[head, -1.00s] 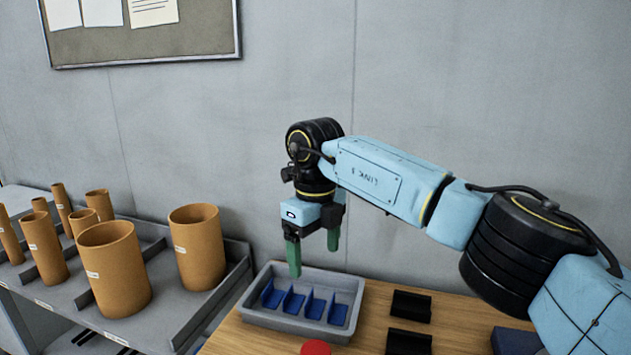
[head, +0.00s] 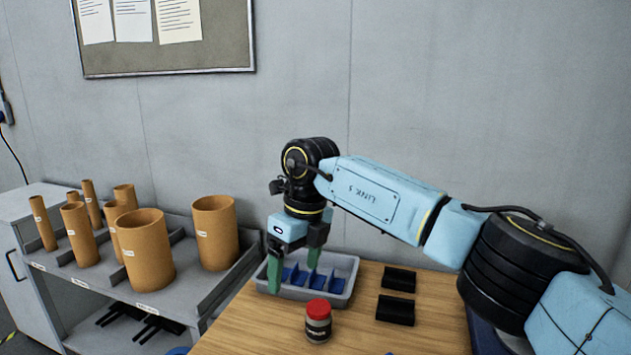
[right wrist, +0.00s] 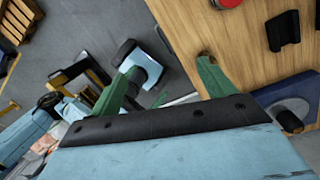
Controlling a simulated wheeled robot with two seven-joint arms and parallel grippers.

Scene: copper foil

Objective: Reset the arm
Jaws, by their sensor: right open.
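My right arm reaches in from the right in the head view. My right gripper (head: 294,272) points down above the grey tray (head: 342,294), with its two green fingers apart and nothing between them. In the right wrist view the same open gripper (right wrist: 165,85) shows its green fingers spread, with the floor and the table edge beyond them. My left gripper is not in the head view.
Blue pieces (head: 311,279) stand in the tray. A red-lidded jar (head: 318,322) stands in front of it on the wooden table (head: 262,325). Black holders (head: 396,309) lie to the right. A grey shelf (head: 182,292) at left bears several brown tubes (head: 144,252).

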